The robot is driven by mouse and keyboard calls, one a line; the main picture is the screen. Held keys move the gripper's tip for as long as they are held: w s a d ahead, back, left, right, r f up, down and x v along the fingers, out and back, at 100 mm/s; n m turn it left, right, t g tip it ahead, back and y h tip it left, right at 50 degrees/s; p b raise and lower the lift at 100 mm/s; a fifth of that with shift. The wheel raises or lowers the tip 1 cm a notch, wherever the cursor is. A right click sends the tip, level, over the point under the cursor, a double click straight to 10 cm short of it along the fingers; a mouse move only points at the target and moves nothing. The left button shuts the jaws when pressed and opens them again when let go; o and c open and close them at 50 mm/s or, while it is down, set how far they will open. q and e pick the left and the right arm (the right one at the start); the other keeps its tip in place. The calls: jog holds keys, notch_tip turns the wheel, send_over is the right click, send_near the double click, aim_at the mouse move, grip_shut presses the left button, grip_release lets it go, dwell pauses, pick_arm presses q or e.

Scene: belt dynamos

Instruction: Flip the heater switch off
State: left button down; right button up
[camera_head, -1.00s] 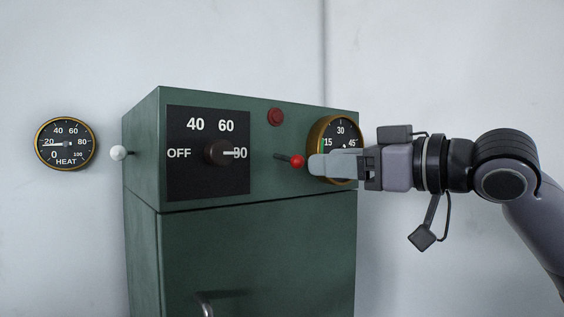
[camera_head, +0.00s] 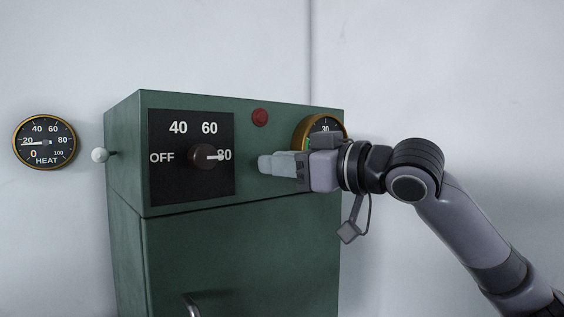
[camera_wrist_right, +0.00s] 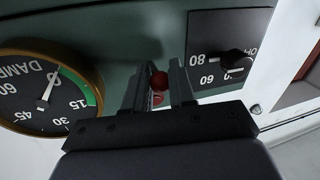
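The green heater box (camera_head: 240,245) has a black dial plate (camera_head: 165,190) marked OFF, 40, 60 and a last mark partly covered by the pointer. Its dark knob (camera_head: 204,156) has a white pointer turned right, to that last mark, away from OFF. My right gripper (camera_head: 266,164) is level in front of the panel, right of the dial. My left gripper is out of view.
A red button (camera_head: 260,117) sits near the panel's top. A damper gauge (camera_wrist_right: 42,92) lies by my right gripper. A white-ended knob (camera_head: 100,155) sticks out at the box's left, near the heat gauge (camera_head: 45,142). A metal handle (camera_head: 190,304) is below.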

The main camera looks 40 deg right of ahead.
grip_shut()
jog(key=f+t+y+b, duration=0.1)
jog(key=b, duration=0.3)
jog(key=shift+w+f+n+t, duration=0.15)
jog(key=shift+f+n+t, duration=0.15)
jog(key=shift+f+t, duration=0.1)
jog(key=shift+t+b, duration=0.5)
jog(key=shift+b, duration=0.35)
jog(key=shift+r, duration=0.1)
jog(key=o, duration=0.6)
grip_release()
jog(key=shift+w, duration=0.1)
